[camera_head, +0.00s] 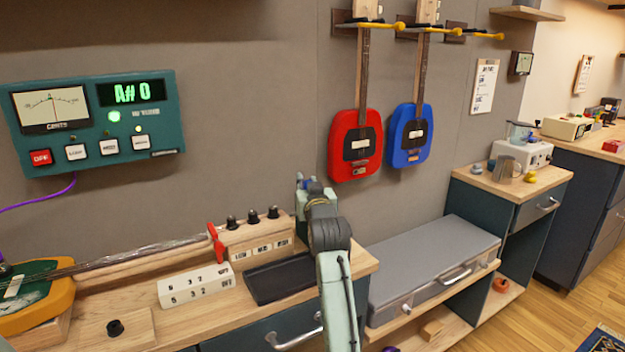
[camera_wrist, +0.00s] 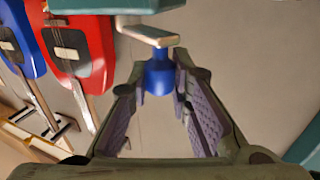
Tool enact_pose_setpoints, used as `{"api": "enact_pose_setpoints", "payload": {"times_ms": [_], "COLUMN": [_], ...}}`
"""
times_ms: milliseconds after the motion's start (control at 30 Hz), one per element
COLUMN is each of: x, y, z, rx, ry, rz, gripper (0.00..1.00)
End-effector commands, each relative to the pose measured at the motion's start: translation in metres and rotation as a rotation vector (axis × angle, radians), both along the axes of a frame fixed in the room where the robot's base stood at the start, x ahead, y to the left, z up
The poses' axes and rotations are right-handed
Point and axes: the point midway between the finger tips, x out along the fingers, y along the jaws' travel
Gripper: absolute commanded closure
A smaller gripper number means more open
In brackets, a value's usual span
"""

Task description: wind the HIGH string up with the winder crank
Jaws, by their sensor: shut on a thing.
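My gripper (camera_head: 309,190) is raised above the right end of the wooden headstock block. In the wrist view my gripper (camera_wrist: 160,90) has its fingertips around a blue knob (camera_wrist: 158,76). The knob joins a pale bar and a teal body (camera_wrist: 88,27), seemingly the winder crank, partly cut off by the frame's top. The headstock (camera_head: 258,245) carries three black pegs, with the rightmost peg (camera_head: 273,212) nearest my gripper. The labels under the pegs are too small to read surely. The crank looks apart from the pegs. The tuner (camera_head: 95,120) shows "A# 0", its needle near the middle.
A black tray (camera_head: 281,280) and a white labelled block (camera_head: 195,287) lie before the headstock. A yellow instrument (camera_head: 40,305) lies at left. Red (camera_head: 353,172) and blue (camera_head: 408,155) guitars hang on the wall. A grey case (camera_head: 430,268) lies to the right.

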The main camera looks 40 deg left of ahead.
Motion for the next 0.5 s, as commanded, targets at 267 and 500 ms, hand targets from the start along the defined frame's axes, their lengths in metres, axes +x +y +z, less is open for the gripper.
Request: {"api": "enact_pose_setpoints", "payload": {"times_ms": [267,500], "x": [-0.005,-0.002], "y": [0.018,0.027], "z": [-0.001,-0.003], "rx": [0.001,0.0], "ry": [0.0,-0.001], "rz": [-0.254,-0.471], "gripper": [1.0,1.0]}}
